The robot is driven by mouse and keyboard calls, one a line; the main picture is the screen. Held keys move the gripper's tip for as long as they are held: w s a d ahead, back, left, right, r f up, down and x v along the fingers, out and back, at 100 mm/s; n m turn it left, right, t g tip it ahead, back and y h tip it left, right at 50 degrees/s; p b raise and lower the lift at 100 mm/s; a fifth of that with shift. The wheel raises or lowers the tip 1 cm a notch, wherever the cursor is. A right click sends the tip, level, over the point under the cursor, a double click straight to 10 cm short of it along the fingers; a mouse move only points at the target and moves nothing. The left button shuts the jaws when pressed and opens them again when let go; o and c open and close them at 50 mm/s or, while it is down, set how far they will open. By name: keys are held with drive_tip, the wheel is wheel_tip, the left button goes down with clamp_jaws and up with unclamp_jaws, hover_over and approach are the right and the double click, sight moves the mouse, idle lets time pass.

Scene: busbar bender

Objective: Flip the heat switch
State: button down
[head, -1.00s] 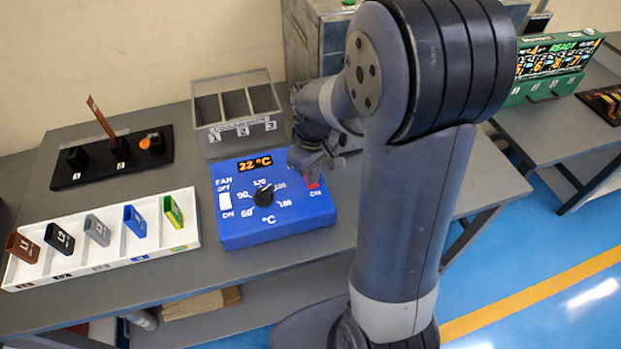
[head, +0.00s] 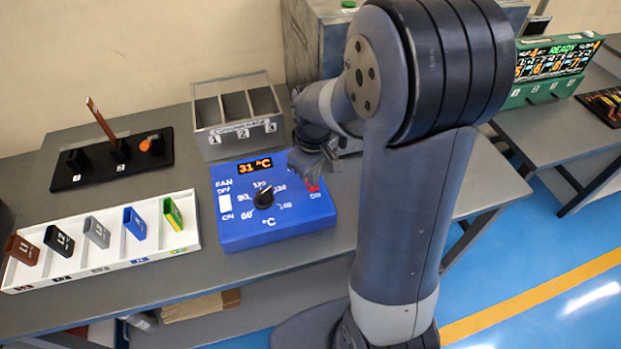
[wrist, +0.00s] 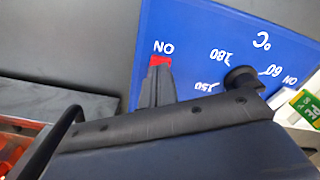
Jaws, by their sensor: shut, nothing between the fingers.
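The blue control box (head: 275,229) sits on the grey bench, with an orange display (head: 255,166) reading 31 °C. The red heat switch (head: 313,186) is at the box's right side, by an ON label; it shows in the wrist view (wrist: 160,61) just beyond my fingertips. My gripper (head: 325,168) is shut and empty, at the red switch. In the wrist view, my fingers (wrist: 158,72) cover most of the switch; I cannot tell whether they touch it. The black dial (head: 264,198) is in the middle of the box and the white fan switch (head: 225,203) at its left.
A three-compartment metal bin (head: 222,143) stands behind the box. A white tray (head: 110,272) of coloured pieces lies to the left, with a black board (head: 90,180) behind it. A large metal cabinet (head: 304,63) stands behind my arm. Bare bench lies in front of the box.

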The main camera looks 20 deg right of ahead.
wheel_tip(320, 180, up, 6)
drive_tip(key=p, duration=0.4)
idle(0.5)
wheel_tip(320, 180, down, 7)
drive_tip(key=b, duration=0.5)
drive_tip(key=shift+r, duration=0.25)
